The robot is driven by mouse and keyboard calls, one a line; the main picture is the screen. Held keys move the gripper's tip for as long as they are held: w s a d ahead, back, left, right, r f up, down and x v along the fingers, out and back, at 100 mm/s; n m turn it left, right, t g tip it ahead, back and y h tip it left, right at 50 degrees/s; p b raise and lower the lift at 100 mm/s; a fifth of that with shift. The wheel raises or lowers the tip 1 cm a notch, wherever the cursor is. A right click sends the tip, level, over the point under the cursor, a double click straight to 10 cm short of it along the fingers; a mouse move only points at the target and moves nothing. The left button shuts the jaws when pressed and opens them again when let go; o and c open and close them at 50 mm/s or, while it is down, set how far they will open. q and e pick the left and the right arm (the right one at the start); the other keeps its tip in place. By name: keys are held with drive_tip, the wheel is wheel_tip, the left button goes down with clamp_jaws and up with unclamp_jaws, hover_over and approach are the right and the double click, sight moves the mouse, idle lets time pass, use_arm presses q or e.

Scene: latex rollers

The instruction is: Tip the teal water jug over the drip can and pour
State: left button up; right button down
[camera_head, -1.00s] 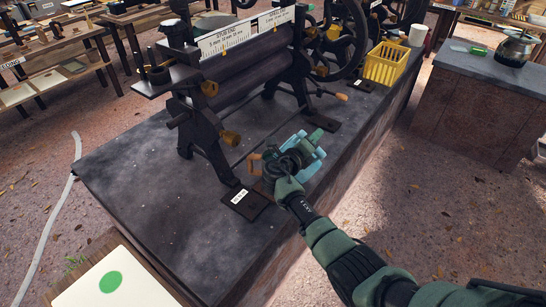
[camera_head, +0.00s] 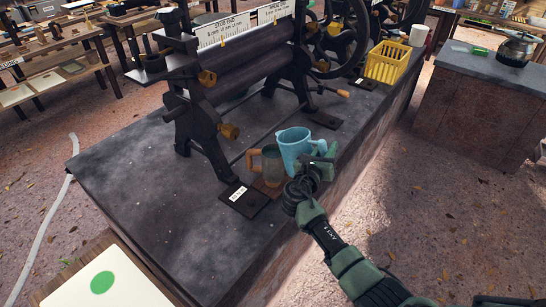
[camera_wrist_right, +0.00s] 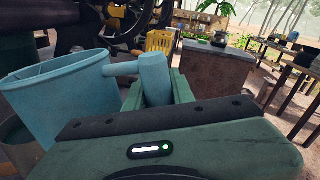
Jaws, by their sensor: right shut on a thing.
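The teal water jug (camera_head: 294,148) is close beside the drip can (camera_head: 271,165), at its right in the head view. The can is grey with an orange-brown handle and stands on a brown base near the bench edge. My right gripper (camera_head: 322,163) is shut on the jug's handle. The jug's mouth faces mostly up with a slight lean. In the right wrist view the jug (camera_wrist_right: 60,105) fills the left side, and part of the can (camera_wrist_right: 14,145) shows below it. Whether the jug touches the can, and the water inside it, I cannot tell. My left gripper is out of view.
A black roller mangle (camera_head: 245,80) stands behind the can, with a labelled dark foot plate (camera_head: 245,200) in front. A yellow crate (camera_head: 387,62) sits farther back on the bench. The bench top (camera_head: 130,190) at left is clear.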

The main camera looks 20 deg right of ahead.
wheel_tip(320, 180, up, 7)
drive_tip(key=m+p, duration=0.1)
drive_tip(key=p, duration=0.5)
drive_tip(key=shift+r, duration=0.2)
drive_tip(key=shift+w, duration=0.15)
